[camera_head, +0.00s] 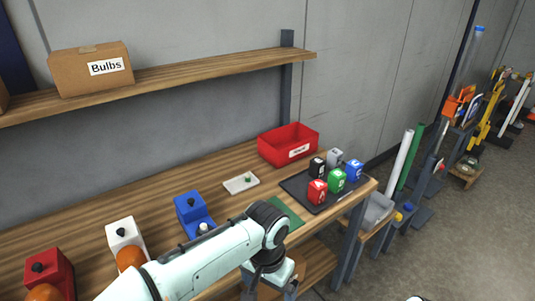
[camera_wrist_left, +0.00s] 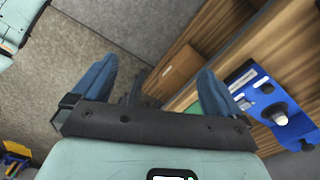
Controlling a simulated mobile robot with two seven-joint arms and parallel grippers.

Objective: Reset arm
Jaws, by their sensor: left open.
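My left arm reaches in from the lower left in the head view, in front of the workbench (camera_head: 155,205). Its wrist bends down at the bench's front edge. In the left wrist view my left gripper (camera_wrist_left: 157,68) has its two blue fingers spread wide, with nothing between them. Floor and part of the bench's lower side show beyond the fingers. A blue box with a knob (camera_head: 192,210) stands on the bench behind the arm; a blue device also shows right of the fingers in the left wrist view (camera_wrist_left: 265,98). My right gripper is not in view.
A black tray (camera_head: 290,184) holds several coloured cubes at the bench's right end. A red bin (camera_head: 288,145) stands behind it. White (camera_head: 122,232) and red (camera_head: 48,270) boxes stand left. A shelf (camera_head: 190,74) carries a Bulbs carton (camera_head: 90,70).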

